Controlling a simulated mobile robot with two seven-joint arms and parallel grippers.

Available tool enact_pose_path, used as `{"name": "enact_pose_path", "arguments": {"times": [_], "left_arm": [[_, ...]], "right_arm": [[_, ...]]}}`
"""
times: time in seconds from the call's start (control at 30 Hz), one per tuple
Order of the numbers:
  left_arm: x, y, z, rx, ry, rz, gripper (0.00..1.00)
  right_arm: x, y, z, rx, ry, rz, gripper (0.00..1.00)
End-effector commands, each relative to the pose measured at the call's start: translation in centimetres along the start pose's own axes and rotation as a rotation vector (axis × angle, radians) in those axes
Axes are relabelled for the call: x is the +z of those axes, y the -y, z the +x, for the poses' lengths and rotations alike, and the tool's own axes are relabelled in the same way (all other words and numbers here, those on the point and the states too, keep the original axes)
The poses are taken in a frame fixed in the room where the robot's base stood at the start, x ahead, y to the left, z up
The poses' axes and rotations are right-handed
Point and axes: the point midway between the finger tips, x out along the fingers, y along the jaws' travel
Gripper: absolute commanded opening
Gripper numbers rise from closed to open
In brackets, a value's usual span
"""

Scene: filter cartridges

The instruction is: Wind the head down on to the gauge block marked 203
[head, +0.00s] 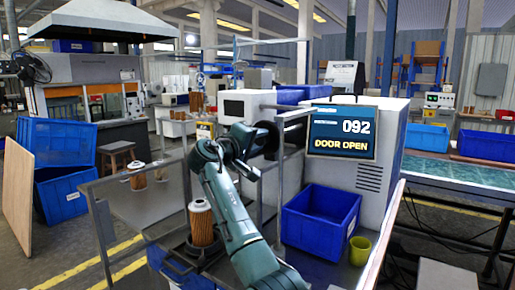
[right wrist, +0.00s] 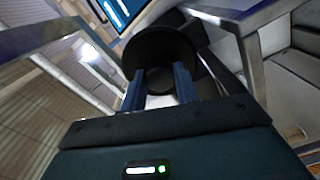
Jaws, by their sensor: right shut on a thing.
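My right gripper (head: 258,145) reaches up to a dark round wheel (head: 270,135) at the side of the pale machine (head: 365,165). In the right wrist view its two blue fingers (right wrist: 160,86) are shut on the dark wheel (right wrist: 150,50), which fills the space ahead of them. The machine's screen (head: 341,132) reads 092 and DOOR OPEN. I cannot make out the head or a gauge block marked 203; my arm and the frame hide part of the machine. My left gripper is not in view.
An orange filter cartridge (head: 202,222) stands upright on a dark fixture left of my arm. Another cartridge (head: 138,179) stands farther left. A blue bin (head: 320,220) and a yellow-green cup (head: 360,250) are at the right. Grey metal posts stand close around the wheel.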

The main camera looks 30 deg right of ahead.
Motion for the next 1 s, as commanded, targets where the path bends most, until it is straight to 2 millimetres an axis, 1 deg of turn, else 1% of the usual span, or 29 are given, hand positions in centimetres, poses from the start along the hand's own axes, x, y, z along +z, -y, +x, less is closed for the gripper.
{"name": "enact_pose_path", "arguments": {"times": [0.03,0.13,0.3,0.5,0.63,0.83,1.0], "left_arm": [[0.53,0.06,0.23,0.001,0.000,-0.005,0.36],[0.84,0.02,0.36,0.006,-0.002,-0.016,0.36],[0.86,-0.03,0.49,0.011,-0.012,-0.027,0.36],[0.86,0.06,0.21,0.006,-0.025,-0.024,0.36],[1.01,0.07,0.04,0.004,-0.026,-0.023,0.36],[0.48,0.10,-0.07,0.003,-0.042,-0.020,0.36],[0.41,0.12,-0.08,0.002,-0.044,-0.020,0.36]], "right_arm": [[0.10,0.34,-0.03,-0.002,0.000,0.040,0.07],[0.10,0.34,-0.03,-0.003,-0.001,0.117,0.07],[0.08,0.29,-0.03,-0.004,-0.003,0.223,0.07],[0.05,0.21,-0.03,-0.005,-0.004,0.305,0.07],[0.03,0.17,-0.03,-0.005,-0.005,0.333,0.07],[0.00,0.12,-0.04,-0.005,-0.006,0.347,0.08],[-0.01,0.10,-0.04,-0.005,-0.006,0.348,0.08]]}}
